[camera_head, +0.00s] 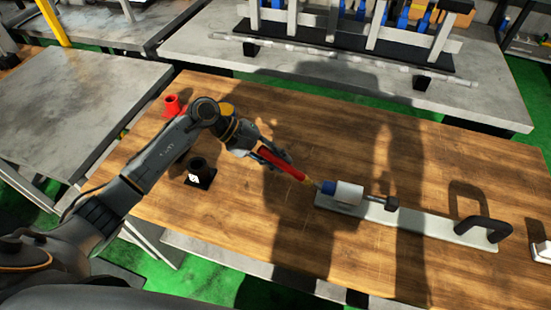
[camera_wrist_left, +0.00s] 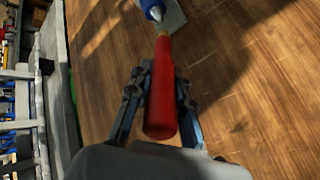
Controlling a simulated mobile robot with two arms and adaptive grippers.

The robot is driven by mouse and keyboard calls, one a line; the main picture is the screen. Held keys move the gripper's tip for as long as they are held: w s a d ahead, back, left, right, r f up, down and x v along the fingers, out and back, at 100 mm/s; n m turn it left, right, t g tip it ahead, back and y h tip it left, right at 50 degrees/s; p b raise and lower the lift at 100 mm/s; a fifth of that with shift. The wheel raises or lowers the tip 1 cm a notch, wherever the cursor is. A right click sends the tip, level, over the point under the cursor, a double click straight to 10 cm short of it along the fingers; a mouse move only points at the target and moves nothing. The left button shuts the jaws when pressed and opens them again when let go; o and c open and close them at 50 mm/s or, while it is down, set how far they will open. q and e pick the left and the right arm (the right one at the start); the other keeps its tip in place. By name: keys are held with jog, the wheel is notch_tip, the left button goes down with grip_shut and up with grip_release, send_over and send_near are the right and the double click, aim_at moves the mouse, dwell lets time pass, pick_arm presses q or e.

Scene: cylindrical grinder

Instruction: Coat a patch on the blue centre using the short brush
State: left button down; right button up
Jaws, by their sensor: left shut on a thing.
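My left gripper (camera_head: 276,158) is shut on a red brush (camera_head: 283,165), which slants down to the right over the wooden table. In the left wrist view the brush (camera_wrist_left: 160,95) lies between the two fingers and points away from me. The blue centre (camera_head: 328,187) is at the left end of a white cylinder on a grey bar. It also shows as a blue piece with a pale pointed tip in the left wrist view (camera_wrist_left: 152,10). The brush's far end is very close to that tip; I cannot tell whether they touch. My right gripper is out of view.
The white cylinder (camera_head: 349,194) lies on the grey bar (camera_head: 425,219), which has a black handle (camera_head: 484,228). A black holder (camera_head: 200,172) and a red cup (camera_head: 172,105) stand left of my gripper. A rack (camera_head: 345,45) stands on the back table. The wood behind the bar is clear.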

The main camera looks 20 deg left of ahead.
pick_arm(q)
jog(key=shift+d+b, duration=0.35)
jog(key=shift+d, duration=0.6)
jog(key=shift+r, duration=0.1)
jog(key=shift+s+r, duration=0.3)
jog(key=shift+r, duration=0.3)
jog(key=b, duration=0.3)
jog(key=f+b, duration=0.1)
jog(key=b, duration=0.2)
jog(key=shift+w+d+f+b, duration=0.1)
jog(key=shift+w+f+b, duration=0.15)
jog(key=shift+b, duration=0.1)
dwell(0.3)
